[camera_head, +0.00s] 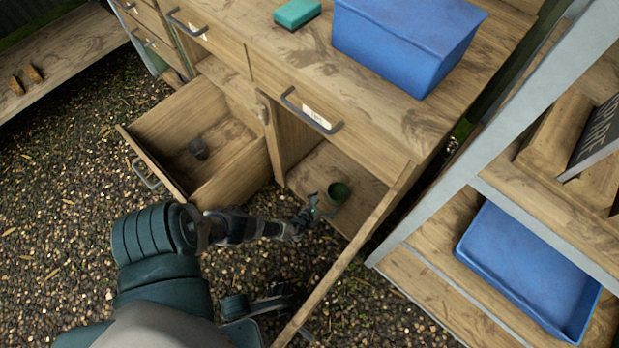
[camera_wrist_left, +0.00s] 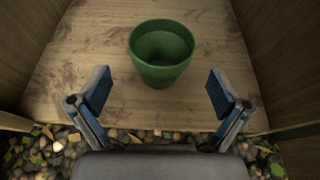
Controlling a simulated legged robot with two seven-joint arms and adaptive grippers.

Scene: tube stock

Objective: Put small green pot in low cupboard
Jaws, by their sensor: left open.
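The small green pot (camera_head: 339,191) stands upright on the wooden floor of the low cupboard (camera_head: 355,172). The cupboard's door (camera_head: 345,262) stands open on the right. My left gripper (camera_head: 318,211) is at the cupboard's front opening, just short of the pot. In the left wrist view the pot (camera_wrist_left: 161,54) is ahead of the open fingers (camera_wrist_left: 158,92), roughly centred, with clear space on both sides and nothing held. A dark part of my body low in the head view may be my right gripper, but its fingers are unclear.
A blue bin (camera_head: 400,45) and a green sponge (camera_head: 297,13) are on the worktop. A shelf with a blue tray (camera_head: 530,270) stands at the right. Gravel covers the ground.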

